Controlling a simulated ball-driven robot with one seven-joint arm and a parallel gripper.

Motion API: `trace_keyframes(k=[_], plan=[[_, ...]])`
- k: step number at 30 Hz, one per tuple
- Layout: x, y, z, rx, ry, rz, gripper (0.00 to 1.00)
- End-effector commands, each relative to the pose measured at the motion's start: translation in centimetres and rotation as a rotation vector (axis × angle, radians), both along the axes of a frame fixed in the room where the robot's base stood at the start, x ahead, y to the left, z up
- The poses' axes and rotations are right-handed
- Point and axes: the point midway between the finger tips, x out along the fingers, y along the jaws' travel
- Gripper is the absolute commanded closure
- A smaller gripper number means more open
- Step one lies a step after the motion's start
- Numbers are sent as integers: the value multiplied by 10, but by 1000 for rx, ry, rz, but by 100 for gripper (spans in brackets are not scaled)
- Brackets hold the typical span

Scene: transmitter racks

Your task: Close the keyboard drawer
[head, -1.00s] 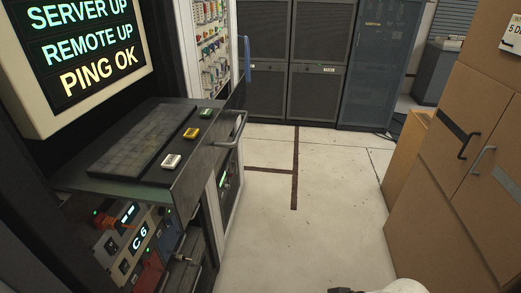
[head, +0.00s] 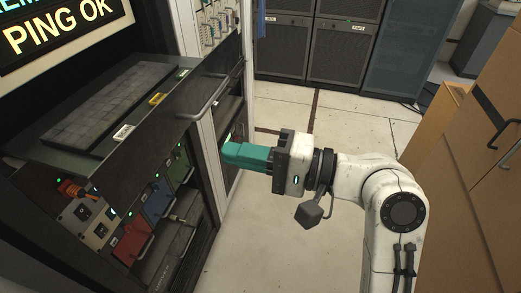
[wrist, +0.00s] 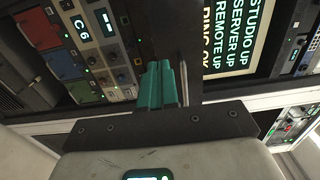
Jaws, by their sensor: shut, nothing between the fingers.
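The keyboard drawer (head: 165,122) sticks out of the dark rack at the left in the head view. My gripper (head: 226,152), with teal fingers, is shut and empty. In the head view it appears to the right of the drawer front and lower than the handle, pointing left. In the wrist view the shut fingers (wrist: 164,68) lie beside a thin metal bar and a dark panel. I cannot tell whether they touch the drawer.
Rack modules (head: 130,235) with coloured panels and knobs sit below the drawer. A lit screen (head: 62,30) hangs above it. Cardboard-brown cabinets (head: 460,170) stand at the right. Tall dark racks (head: 335,45) stand at the back. The pale floor between is clear.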

Motion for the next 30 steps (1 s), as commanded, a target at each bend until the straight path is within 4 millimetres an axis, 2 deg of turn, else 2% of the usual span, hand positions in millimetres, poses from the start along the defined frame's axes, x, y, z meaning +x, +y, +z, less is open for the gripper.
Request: trace_keyframes(k=[1, 6, 13, 19, 30], plan=[[3, 11, 2, 1, 2, 5, 100], [14, 42, 2, -1, 1, 4, 100], [26, 71, 1, -1, 0, 1, 100], [30, 81, 0, -1, 0, -1, 100], [30, 82, 0, -1, 0, -1, 100]])
